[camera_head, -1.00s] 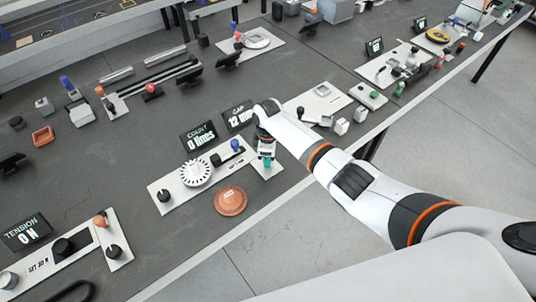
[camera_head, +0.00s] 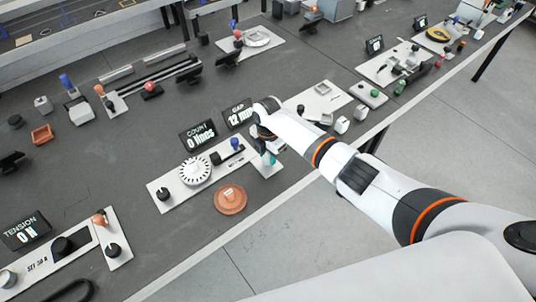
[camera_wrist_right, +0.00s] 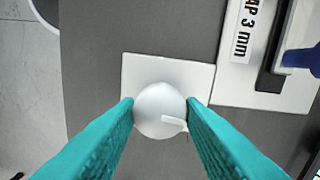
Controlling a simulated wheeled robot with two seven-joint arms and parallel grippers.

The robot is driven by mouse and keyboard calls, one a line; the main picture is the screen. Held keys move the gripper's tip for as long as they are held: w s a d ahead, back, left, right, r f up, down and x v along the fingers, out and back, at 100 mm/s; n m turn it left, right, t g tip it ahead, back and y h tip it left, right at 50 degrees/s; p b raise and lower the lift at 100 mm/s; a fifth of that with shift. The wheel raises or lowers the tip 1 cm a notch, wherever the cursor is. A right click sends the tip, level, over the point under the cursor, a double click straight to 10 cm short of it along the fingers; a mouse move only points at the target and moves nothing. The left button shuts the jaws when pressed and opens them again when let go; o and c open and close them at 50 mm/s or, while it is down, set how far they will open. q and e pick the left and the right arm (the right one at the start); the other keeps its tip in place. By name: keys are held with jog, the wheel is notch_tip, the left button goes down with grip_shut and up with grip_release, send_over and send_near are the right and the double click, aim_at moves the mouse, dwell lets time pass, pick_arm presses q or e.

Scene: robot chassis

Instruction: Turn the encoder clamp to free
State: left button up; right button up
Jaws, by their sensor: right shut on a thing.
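The encoder clamp appears to be the white round knob (camera_wrist_right: 158,108) with a pale pointer mark at its lower right, on a small white plate (camera_wrist_right: 135,72) in the right wrist view. My right gripper (camera_wrist_right: 160,106) has its teal fingers shut on the knob, one on each side. In the head view my right gripper (camera_head: 267,157) comes down over the small plate (camera_head: 268,170) and hides the knob. The encoder unit stands left of it, with a white slotted disc (camera_head: 195,170) on a long white plate (camera_head: 163,205). My left gripper is out of view.
A blue-topped lever (camera_head: 235,144) stands close to the gripper's left. Behind are the count display (camera_head: 198,135), reading 0 lines, and the gap display (camera_head: 238,114). An orange round piece (camera_head: 230,198) lies in front. The dark table's front edge is near.

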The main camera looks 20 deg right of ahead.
aim_at(267, 157)
jog(key=shift+n, duration=0.7)
jog(key=o, duration=1)
jog(key=shift+r, duration=0.15)
notch_tip(267, 157, up, 12)
jog(key=b, duration=0.1)
jog(key=shift+b, duration=0.4)
jog(key=shift+a+f, duration=0.1)
jog(key=shift+f, duration=0.1)
